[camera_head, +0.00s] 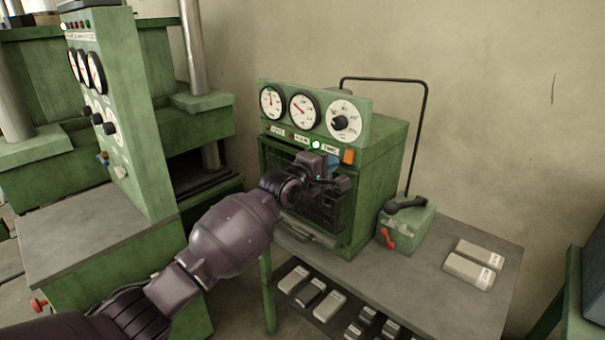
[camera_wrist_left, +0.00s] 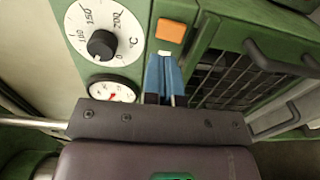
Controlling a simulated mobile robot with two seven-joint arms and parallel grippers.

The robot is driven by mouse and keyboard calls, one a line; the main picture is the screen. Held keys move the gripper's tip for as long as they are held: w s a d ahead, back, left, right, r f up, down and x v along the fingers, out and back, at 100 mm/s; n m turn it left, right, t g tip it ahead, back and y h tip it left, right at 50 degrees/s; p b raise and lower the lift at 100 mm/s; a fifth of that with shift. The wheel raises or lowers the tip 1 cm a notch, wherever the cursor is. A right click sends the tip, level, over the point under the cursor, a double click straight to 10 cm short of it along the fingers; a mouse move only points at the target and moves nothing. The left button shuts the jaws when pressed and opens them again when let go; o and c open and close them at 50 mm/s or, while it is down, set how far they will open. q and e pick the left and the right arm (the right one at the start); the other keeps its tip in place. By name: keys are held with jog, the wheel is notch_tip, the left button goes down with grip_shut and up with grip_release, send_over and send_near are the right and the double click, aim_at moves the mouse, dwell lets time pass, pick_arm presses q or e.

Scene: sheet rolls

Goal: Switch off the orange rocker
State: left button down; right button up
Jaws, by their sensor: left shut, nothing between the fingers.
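The orange rocker (camera_head: 348,156) is at the right end of the switch row on the front of a green oven (camera_head: 372,205), below the dial with the black knob. It also shows in the left wrist view (camera_wrist_left: 171,30), just beyond the fingertips. My left gripper (camera_head: 333,160) is in front of the oven's panel, a little to the left of the rocker in the head view. Its blue fingers (camera_wrist_left: 163,68) are closed together and empty. I cannot tell whether they touch the panel. The rocker's tilt is too small to read. My right gripper is not in view.
A green box with a black lever and red handle (camera_head: 405,228) stands right of the oven. Grey blocks (camera_head: 470,265) lie on the table (camera_head: 440,305), with several more on a lower shelf. A large green press (camera_head: 120,120) stands at left. A black bent rod rises behind the oven.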

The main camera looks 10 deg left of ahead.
pick_arm(q)
jog(key=v, duration=0.7)
jog(key=shift+s+a, duration=0.25)
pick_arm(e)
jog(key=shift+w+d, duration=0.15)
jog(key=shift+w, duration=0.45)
